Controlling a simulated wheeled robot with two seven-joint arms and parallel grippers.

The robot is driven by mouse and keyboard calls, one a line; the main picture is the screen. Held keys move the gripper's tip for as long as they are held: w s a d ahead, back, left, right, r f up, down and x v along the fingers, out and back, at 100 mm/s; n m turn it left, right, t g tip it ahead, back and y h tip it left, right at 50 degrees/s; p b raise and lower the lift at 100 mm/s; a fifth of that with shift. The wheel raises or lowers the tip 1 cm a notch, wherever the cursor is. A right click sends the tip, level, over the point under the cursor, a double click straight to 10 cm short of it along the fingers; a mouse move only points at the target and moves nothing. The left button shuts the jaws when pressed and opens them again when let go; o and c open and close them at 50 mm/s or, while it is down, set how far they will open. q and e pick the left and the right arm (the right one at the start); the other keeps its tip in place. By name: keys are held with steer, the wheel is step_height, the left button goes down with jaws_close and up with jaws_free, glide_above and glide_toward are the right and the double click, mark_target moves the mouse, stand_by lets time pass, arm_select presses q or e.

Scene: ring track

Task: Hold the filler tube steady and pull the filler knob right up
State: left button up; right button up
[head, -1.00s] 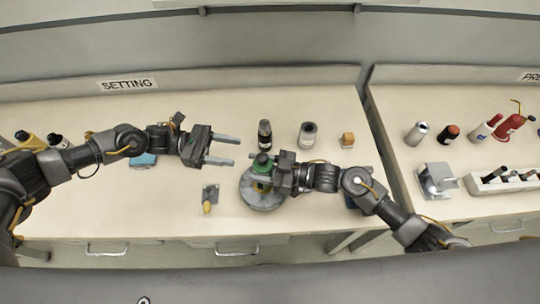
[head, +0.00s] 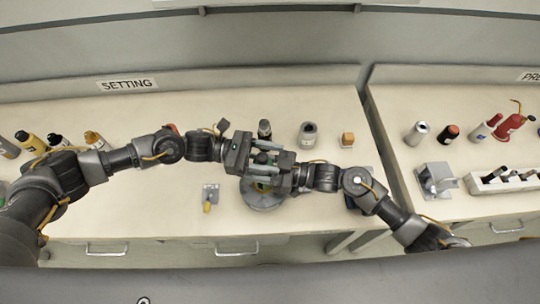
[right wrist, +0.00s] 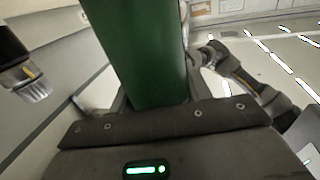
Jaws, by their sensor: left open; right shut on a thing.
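The green filler tube (head: 262,186) stands on a round grey base (head: 266,203) on the bench. In the right wrist view the green tube (right wrist: 142,55) fills the upper middle, held between my right gripper's jaws. My right gripper (head: 270,181) is shut on the tube from the right. My left gripper (head: 268,152) comes in from the left, open, with its two fingers over the tube's top. The filler knob is mostly hidden by the left fingers; I cannot tell whether they touch it.
A small plate with a yellow part (head: 208,199) lies left of the base. The bench front is mostly clear. Several bottles and a white rack (head: 497,184) stand on the right bench.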

arm_select(q)
jaws_close()
steer(key=shift+r, duration=2.55)
arm_select(e)
steer(key=shift+f, duration=0.1)
arm_select(q)
jaws_free()
steer(key=shift+f, duration=0.1)
steer(key=v, duration=1.2)
arm_select(e)
steer(key=o, duration=1.2)
